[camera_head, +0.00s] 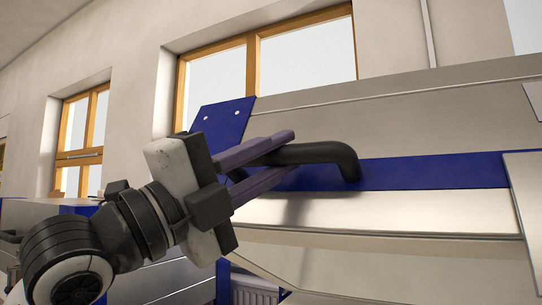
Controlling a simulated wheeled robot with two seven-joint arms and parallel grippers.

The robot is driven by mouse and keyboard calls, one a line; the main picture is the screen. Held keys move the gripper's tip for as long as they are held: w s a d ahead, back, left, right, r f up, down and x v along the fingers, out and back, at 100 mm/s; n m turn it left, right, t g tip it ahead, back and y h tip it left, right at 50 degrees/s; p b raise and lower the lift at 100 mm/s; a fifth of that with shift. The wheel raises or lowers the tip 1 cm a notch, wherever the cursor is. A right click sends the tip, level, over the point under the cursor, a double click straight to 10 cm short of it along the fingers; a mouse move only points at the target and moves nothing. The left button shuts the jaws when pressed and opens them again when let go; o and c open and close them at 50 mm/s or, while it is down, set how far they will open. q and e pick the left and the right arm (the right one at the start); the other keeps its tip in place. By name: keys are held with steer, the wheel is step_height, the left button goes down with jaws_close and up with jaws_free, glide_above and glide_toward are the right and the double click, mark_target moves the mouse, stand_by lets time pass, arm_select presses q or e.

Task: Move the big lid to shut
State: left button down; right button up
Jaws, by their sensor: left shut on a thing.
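The big lid (400,122) of the kiln fills the right side of the view. It has brushed metal faces and a blue band (430,172). It stands raised and tilted, with a gap and an interior surface showing below its lower edge. A black bar handle (335,153) sticks out from the blue band. My left gripper (282,157) comes in from the left, and its two purple fingers are shut on the handle near its left end. The gripper hides that end of the handle. My right gripper is not in view.
A wall with wood-framed windows (250,65) stands behind the lid. A blue-and-metal cabinet (70,203) is at the far left behind my arm. A metal panel (527,200) is at the right edge. A ribbed grey part (255,292) shows below.

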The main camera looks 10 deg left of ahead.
arm_select(q)
steer(key=shift+f, duration=0.1)
steer(key=c, duration=1.6)
jaws_free()
steer(key=shift+o, duration=0.2)
steer(key=v, duration=1)
steer(key=shift+s, duration=0.15)
